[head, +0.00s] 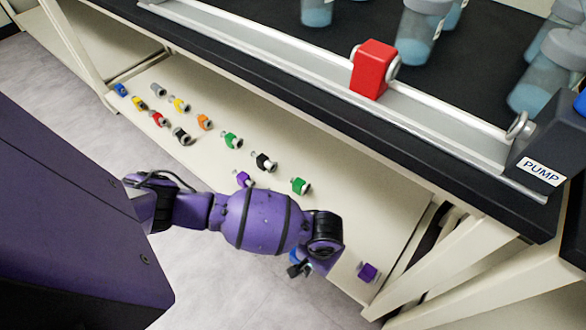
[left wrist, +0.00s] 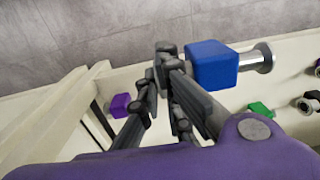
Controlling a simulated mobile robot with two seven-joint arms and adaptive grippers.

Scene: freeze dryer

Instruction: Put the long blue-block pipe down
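The long blue-block pipe shows in the left wrist view as a blue block (left wrist: 212,65) with a metal pipe end pointing right. My left gripper (left wrist: 163,55) has its dark fingers close together, directly beside the block. They appear shut on the pipe's other end, which the fingers hide. In the head view, a small part of the blue block (head: 295,255) shows at my left gripper (head: 300,268), over the front edge of the low shelf and the floor. My right gripper is in neither view.
The low cream shelf (head: 235,190) carries several coloured block pipes. A purple one (head: 368,271) lies near its right end and a green one (head: 300,186) further left. The shelf has bare room between them.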

